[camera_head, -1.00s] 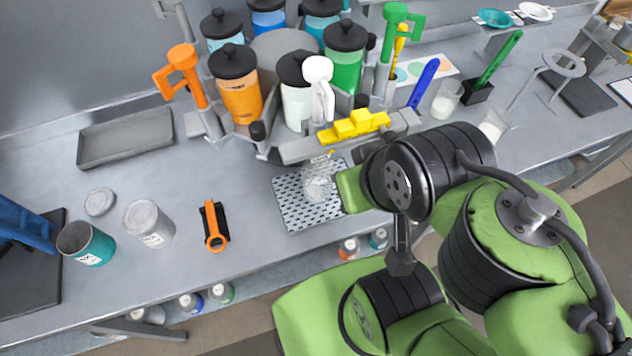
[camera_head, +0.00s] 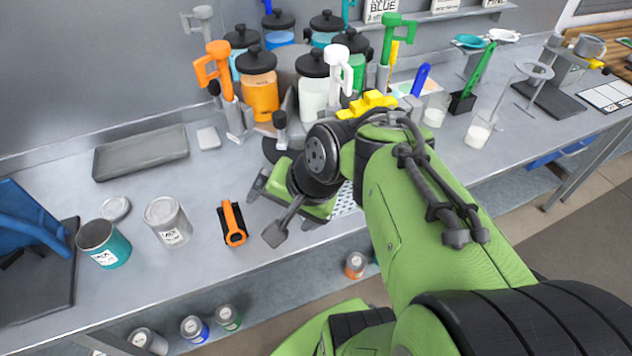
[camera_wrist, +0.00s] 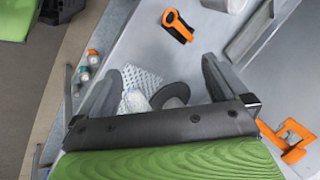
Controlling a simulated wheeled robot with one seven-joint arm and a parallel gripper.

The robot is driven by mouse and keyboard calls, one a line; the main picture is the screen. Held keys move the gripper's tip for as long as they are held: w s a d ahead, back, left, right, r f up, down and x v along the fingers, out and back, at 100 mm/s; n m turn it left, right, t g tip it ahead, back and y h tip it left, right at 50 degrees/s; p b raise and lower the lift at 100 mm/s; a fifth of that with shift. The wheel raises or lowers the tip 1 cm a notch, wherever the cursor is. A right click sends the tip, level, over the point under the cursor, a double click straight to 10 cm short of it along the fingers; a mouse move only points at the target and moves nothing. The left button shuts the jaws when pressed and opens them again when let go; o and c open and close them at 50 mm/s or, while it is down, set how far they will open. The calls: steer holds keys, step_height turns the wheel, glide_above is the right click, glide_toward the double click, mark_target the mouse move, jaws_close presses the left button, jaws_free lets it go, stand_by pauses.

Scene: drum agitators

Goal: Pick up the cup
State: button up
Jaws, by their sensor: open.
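The clear cup is hidden behind my arm in the head view. In the wrist view a pale, translucent shape (camera_wrist: 134,102) that looks like the cup sits at the near edge of the perforated plate (camera_wrist: 142,78), beside my left-hand finger. The perforated plate (camera_head: 345,200) shows only in part in the head view. My gripper (camera_head: 269,178) is low over the bench by the plate. In the wrist view my gripper (camera_wrist: 162,72) has its fingers spread wide, with nothing clamped. I cannot tell whether a finger touches the cup.
The drum agitator with coloured canisters, including an orange one (camera_head: 260,97), stands behind. An orange-and-black tool (camera_head: 233,224), a grey can (camera_head: 167,222) and a teal can (camera_head: 104,244) are left of my gripper. A grey tray (camera_head: 141,153) lies at the back left.

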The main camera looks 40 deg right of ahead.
steer(key=w+d+f+m+t+b, duration=0.1)
steer(key=d+f+m+t+b, duration=0.25)
steer(key=d+m, duration=0.5)
steer(key=w+d+f+m+t+b, duration=0.1)
steer(key=d+f+m+t+b, duration=0.1)
steer(key=d+f+m+b, duration=0.45)
steer(key=s+d+m+t+h, duration=0.1)
steer(key=s+d+m+t, duration=0.25)
steer(key=d+m, duration=0.5)
steer(key=shift+m+g, duration=0.45)
steer(key=shift+g, duration=0.05)
steer(key=b+x, duration=0.1)
steer(key=x, duration=0.4)
steer(key=b+x, duration=0.1)
steer(key=x, duration=0.4)
steer(key=b+x, duration=0.2)
steer(key=x, duration=0.3)
steer(key=shift+w+a, duration=0.15)
steer(key=shift+a, duration=0.15)
steer(key=shift+r, duration=0.1)
steer(key=shift+c, duration=0.2)
steer(key=c, duration=1)
steer(key=shift+c, duration=0.2)
steer(key=shift+r, duration=0.1)
